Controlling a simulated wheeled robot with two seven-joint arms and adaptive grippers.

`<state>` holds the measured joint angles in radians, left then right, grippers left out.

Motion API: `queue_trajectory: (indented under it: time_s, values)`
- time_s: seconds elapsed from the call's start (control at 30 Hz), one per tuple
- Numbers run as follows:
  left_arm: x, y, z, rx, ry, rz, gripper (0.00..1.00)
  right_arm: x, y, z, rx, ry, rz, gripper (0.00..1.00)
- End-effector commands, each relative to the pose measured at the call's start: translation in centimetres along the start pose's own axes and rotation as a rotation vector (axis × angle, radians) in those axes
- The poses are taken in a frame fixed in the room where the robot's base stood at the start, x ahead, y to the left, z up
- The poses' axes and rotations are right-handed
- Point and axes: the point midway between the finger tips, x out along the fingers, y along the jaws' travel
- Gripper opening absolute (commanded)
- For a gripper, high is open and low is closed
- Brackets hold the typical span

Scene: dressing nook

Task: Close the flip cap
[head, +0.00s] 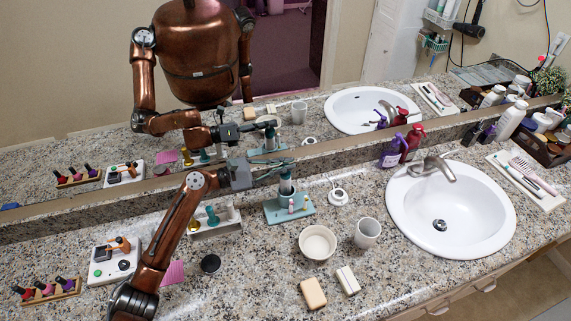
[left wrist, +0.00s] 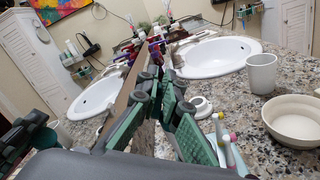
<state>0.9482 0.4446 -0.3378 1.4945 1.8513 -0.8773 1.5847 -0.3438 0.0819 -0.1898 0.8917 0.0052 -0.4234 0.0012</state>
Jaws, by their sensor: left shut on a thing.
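A grey bottle (head: 286,186) with a dark neck stands upright in a teal holder (head: 275,211) on the counter, below the mirror. My left gripper (head: 282,166) reaches in from the left, right at the top of this bottle. Its jaws are closed together on something at the bottle's top, which looks like the flip cap; the fingers hide most of it, so its angle cannot be told. In the left wrist view the dark green fingers (left wrist: 172,108) fill the middle and hide the bottle. My right gripper does not show.
A white bowl (head: 317,243), a cup (head: 367,233), soap (head: 313,293) and a round white stand (head: 338,196) are to the right. The mirror is close behind. A sink (head: 450,210) lies far right. The front middle counter is partly clear.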

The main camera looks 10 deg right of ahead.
Motion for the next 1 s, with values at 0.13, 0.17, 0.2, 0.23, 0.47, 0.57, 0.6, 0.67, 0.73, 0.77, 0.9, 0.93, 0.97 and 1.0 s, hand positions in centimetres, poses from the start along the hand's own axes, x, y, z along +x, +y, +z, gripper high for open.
queue_trajectory:
  time_s: [0.13, 0.17, 0.2, 0.23, 0.47, 0.57, 0.6, 0.67, 0.73, 0.77, 0.9, 0.93, 0.97, 1.0]
  values:
    - [0.0, 0.1, 0.1, 0.0, -0.001, 0.001, 0.12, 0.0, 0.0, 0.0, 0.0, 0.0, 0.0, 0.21]
    - [0.0, 0.1, 0.1, 0.0, -0.001, 0.001, 0.14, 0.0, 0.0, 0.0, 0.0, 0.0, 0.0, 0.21]
    - [0.0, 0.1, 0.1, 0.0, -0.001, 0.001, 0.17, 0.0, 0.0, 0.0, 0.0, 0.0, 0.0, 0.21]
    - [0.0, 0.0, 0.1, 0.0, -0.001, 0.001, 0.19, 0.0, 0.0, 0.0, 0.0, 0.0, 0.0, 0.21]
    - [0.0, 0.0, 0.0, -0.001, 0.0, 0.001, 0.21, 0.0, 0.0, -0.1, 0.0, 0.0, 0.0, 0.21]
    - [-0.1, 0.0, 0.0, -0.001, 0.0, 0.001, 0.21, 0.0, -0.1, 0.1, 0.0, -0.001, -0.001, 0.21]
    - [-0.3, 0.0, 0.0, -0.001, 0.0, 0.001, 0.21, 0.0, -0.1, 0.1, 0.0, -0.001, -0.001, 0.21]
    - [-0.9, 0.0, -0.1, -0.001, 0.001, 0.001, 0.21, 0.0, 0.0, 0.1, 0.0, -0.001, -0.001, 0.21]
    - [-1.9, 0.1, -0.1, -0.002, 0.001, 0.003, 0.21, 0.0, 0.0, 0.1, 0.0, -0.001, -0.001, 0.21]
    - [-2.4, 0.1, -0.1, -0.002, 0.002, 0.003, 0.21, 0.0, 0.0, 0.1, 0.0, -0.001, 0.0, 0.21]
    - [-5.4, 0.0, -0.1, -0.001, 0.003, 0.002, 0.21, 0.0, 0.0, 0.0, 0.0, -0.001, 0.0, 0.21]
    - [-6.1, 0.1, -0.1, -0.002, 0.003, 0.003, 0.21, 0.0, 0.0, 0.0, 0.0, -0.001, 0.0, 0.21]
    - [-6.7, 0.1, -0.1, -0.002, 0.002, 0.003, 0.21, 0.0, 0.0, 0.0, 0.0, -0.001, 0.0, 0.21]
    - [-7.5, 0.0, -0.1, -0.001, 0.001, 0.002, 0.21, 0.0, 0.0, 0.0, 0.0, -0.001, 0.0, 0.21]
